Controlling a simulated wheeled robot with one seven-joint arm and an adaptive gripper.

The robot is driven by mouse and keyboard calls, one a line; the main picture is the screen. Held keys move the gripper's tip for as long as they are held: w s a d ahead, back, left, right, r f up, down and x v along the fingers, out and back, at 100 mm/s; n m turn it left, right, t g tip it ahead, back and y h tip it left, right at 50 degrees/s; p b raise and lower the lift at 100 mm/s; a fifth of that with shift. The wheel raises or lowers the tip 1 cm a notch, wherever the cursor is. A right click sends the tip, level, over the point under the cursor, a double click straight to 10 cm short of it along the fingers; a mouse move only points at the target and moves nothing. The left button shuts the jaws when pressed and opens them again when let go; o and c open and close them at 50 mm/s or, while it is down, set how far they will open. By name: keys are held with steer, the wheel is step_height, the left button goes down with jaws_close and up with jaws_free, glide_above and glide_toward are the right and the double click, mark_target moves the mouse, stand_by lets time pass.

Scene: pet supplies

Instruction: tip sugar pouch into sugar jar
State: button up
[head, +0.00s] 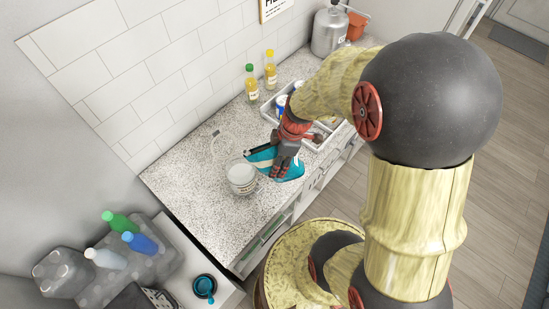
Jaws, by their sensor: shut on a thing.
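My gripper (285,160) is shut on a teal pouch (292,172), held tilted with its narrower, dark-edged end toward the left. The pouch is above the counter, next to a clear jar (242,179) with a pale label. The pouch's left end is close to the jar's upper right rim. I cannot tell whether it is over the opening or whether anything is flowing. The jar stands upright on the speckled counter (195,190). My fingers cover the middle of the pouch. The jar's contents are not clear.
A white tray (328,139) with cans lies behind my gripper. Two yellow bottles (261,78) stand by the tiled wall. A grey metal canister (329,32) is at the back. Counter left of the jar is clear.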

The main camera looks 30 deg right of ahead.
steer(key=shift+s+d+r+g+h+p, duration=0.2)
steer(key=shift+d+g+h+p, duration=0.45)
steer(key=shift+p, duration=1.65)
steer(key=shift+a+f+h, duration=0.1)
steer(key=shift+h, duration=0.35)
steer(key=shift+s+d+g+h+b, duration=0.2)
steer(key=shift+g+h+b, duration=0.05)
steer(key=shift+h+b, duration=0.25)
steer(key=shift+r, duration=0.25)
steer(key=shift+d+r+g+h+b, duration=0.15)
steer(key=shift+r+g+h+b, duration=0.25)
steer(key=shift+h+b, duration=0.4)
steer(key=shift+s+r+h, duration=0.1)
steer(key=shift+r+h, duration=0.1)
steer(key=shift+h, duration=0.1)
steer(key=shift+r+g+h, duration=1.2)
steer(key=shift+r+h, duration=0.5)
steer(key=shift+h, duration=0.1)
steer(key=shift+r+p, duration=0.15)
steer(key=shift+p, duration=0.25)
